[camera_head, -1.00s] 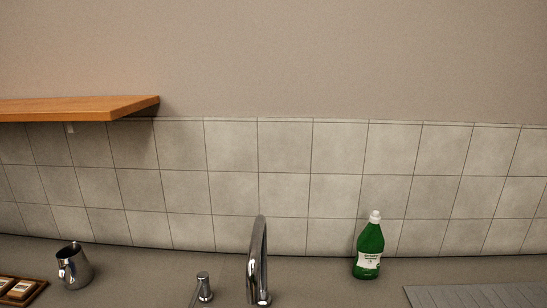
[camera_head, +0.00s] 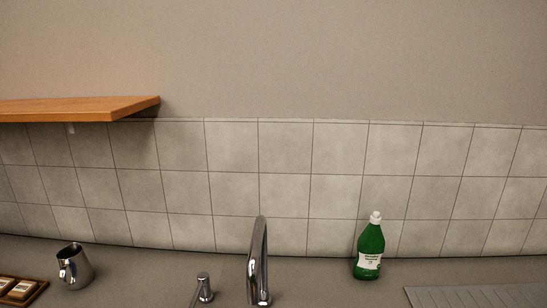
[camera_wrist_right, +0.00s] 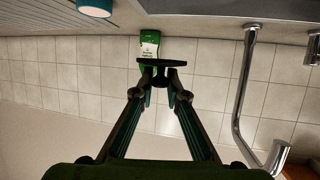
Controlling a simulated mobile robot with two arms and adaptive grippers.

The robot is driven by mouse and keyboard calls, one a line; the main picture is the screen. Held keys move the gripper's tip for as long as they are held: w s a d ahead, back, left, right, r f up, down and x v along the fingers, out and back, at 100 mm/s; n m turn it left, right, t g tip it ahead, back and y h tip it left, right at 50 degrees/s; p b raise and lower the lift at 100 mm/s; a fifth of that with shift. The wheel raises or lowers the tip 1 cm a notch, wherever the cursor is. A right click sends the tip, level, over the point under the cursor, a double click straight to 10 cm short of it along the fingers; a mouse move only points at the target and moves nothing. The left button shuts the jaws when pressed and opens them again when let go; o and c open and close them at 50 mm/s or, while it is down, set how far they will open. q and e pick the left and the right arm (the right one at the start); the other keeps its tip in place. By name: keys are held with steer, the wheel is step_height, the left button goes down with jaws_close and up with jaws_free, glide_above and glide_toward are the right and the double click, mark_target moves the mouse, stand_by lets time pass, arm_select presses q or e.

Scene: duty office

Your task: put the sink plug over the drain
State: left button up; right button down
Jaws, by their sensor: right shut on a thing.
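My right gripper (camera_wrist_right: 161,88) shows only in the right wrist view, which looks upside down. It is shut on a dark, flat piece that I take for the sink plug (camera_wrist_right: 162,64), seen nearly edge-on at the fingertips. The plug is held off any surface, in front of the tiled wall and green bottle in this view. The chrome tap (camera_head: 258,262) rises at the bottom middle of the head view; it also shows at the right of the wrist view (camera_wrist_right: 240,95). My left gripper is in no view.
A green bottle (camera_head: 369,250) stands on the counter right of the tap, near a ridged drainboard (camera_head: 475,297). A tap lever (camera_head: 203,288) and metal jug (camera_head: 74,267) are to the left. A teal-rimmed round item (camera_wrist_right: 95,7) is near the drainboard. A wooden shelf (camera_head: 80,108) juts out above.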

steer(key=w+a+n+y, duration=0.2)
steer(key=a+n+y, duration=0.1)
steer(key=a, duration=0.3)
steer(key=s+d+m+g+h, duration=0.1)
steer(key=s+d+m+h, duration=0.3)
steer(key=d, duration=0.6)
steer(key=shift+d+m+h, duration=0.35)
steer(key=shift+m+h, duration=0.35)
steer(key=shift+a+r, duration=0.1)
